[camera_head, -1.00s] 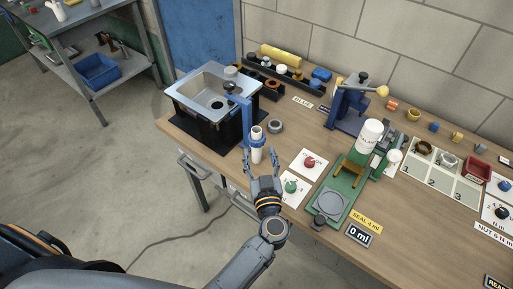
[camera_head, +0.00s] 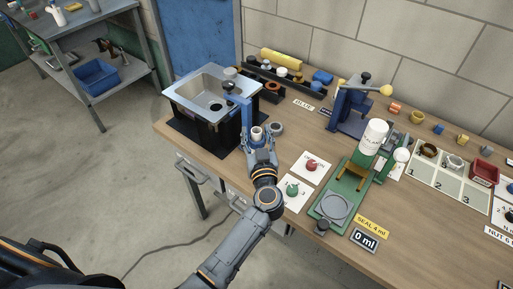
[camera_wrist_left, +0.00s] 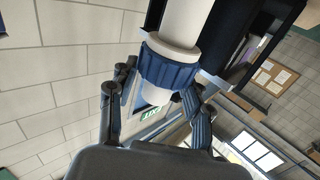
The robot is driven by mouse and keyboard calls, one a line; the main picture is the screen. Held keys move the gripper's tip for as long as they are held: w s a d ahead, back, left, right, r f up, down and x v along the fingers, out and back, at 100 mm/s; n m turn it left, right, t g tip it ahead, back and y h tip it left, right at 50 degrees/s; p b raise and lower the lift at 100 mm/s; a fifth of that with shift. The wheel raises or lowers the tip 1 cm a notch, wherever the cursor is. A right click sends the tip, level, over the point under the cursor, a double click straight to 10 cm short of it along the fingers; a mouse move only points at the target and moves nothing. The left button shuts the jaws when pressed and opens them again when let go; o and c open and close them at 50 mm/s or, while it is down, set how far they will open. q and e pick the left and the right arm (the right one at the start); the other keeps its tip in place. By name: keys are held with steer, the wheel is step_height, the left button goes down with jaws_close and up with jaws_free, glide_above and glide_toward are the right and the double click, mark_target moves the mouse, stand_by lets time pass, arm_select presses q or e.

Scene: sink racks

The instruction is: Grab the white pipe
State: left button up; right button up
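The fingers of my left gripper (camera_wrist_left: 157,100) are spread on both sides of the pipe's nut end. They look apart from it, and I see no clear grip. My right gripper is not in view.
The sink (camera_head: 211,92) in its black frame stands close on the left. A grey ring (camera_head: 277,127) lies just right of the pipe. A card with a red knob (camera_head: 311,165) and a green fixture (camera_head: 340,205) are to the right. The blue stand (camera_head: 246,122) rises close behind.

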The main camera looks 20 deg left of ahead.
arm_select(q)
jaws_close()
